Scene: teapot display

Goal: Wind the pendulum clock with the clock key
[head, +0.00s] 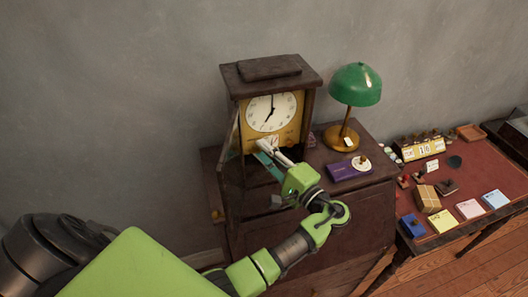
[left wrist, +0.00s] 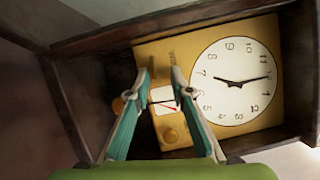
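The pendulum clock (head: 272,70) is a dark wooden case standing on a cabinet. Its round white dial (head: 270,113) sits on a brass-yellow plate, and its glass door (head: 231,138) appears swung open at the left. The dial (left wrist: 234,82) also fills the right side of the left wrist view, turned sideways. My left gripper (head: 264,147) is at the clock's front, just below the dial. In the left wrist view its fingertips (left wrist: 160,74) are apart over the yellow plate, with a small white and red panel visible between the fingers. I cannot make out the clock key. My right gripper is out of view.
A green lamp (head: 355,86) stands right of the clock on the cabinet (head: 376,178). A purple box (head: 342,171) and a small white disc (head: 361,164) lie in front of it. A red-topped desk (head: 462,185) with stamps, boxes and note pads stands at the right.

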